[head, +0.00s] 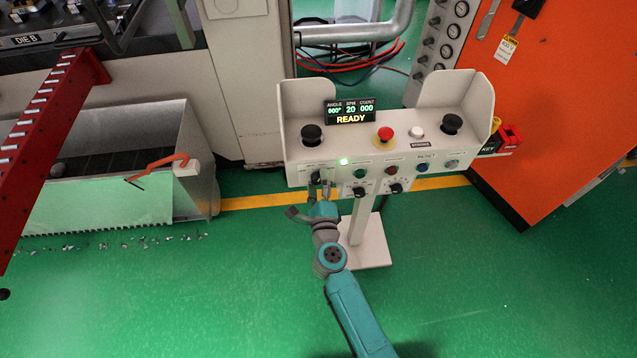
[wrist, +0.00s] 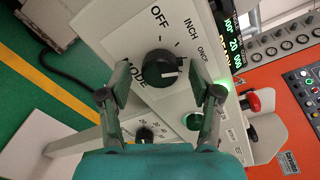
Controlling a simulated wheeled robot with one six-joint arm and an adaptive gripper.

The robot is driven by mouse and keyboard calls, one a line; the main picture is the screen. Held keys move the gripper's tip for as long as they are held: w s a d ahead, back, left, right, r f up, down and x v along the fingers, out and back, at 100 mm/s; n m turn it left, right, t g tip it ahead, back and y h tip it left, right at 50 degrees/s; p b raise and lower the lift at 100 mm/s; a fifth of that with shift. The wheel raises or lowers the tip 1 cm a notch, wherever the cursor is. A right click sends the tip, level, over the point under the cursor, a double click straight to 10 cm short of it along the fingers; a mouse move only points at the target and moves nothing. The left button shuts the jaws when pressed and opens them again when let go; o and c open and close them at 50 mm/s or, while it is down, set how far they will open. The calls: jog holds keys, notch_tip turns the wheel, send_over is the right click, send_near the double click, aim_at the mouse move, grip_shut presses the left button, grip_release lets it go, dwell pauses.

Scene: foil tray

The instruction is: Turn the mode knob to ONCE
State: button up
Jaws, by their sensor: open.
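The black mode knob (wrist: 162,69) sits on the pale control panel, between the two fingers of my gripper (wrist: 160,84) in the wrist view. OFF, INCH and ONCE are printed around it, with MODE at its lower left. Its white pointer mark points right, below the ONCE label (wrist: 203,53). I cannot tell which setting that is, as the right finger hides part of the panel there. My gripper is open, one finger on each side of the knob, with no clear contact. In the head view my gripper (head: 322,190) is at the panel's lower left and partly covers the knob.
The control stand (head: 390,172) carries a READY display (head: 351,112), a red mushroom button (head: 384,133) and black palm buttons. A green lamp (head: 344,161) is lit. Two lower knobs (head: 359,190) are close by on the right. An orange cabinet (head: 550,100) stands at right; the floor in front is clear.

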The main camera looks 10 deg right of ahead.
jog(key=s, duration=1.1)
jog(key=shift+s+r, duration=0.2)
jog(key=shift+s, duration=0.2)
jog(key=s+d+r+n, duration=0.2)
jog(key=s+d+n, duration=0.3)
jog(key=s, duration=0.4)
jog(key=s+d+r+n, duration=0.1)
jog(key=s+d+n, duration=0.4)
jog(key=s, duration=0.3)
jog(key=s+d+r+n+g, duration=0.1)
jog(key=s+r+n, duration=0.3)
jog(key=s+n, duration=0.3)
jog(key=s+d+r+n+g, duration=0.1)
jog(key=s+r+n, duration=0.2)
jog(key=s, duration=0.9)
jog(key=n, duration=0.3)
jog(key=shift+d+r+n+g, duration=0.2)
jog(key=shift+r+n+g, duration=0.2)
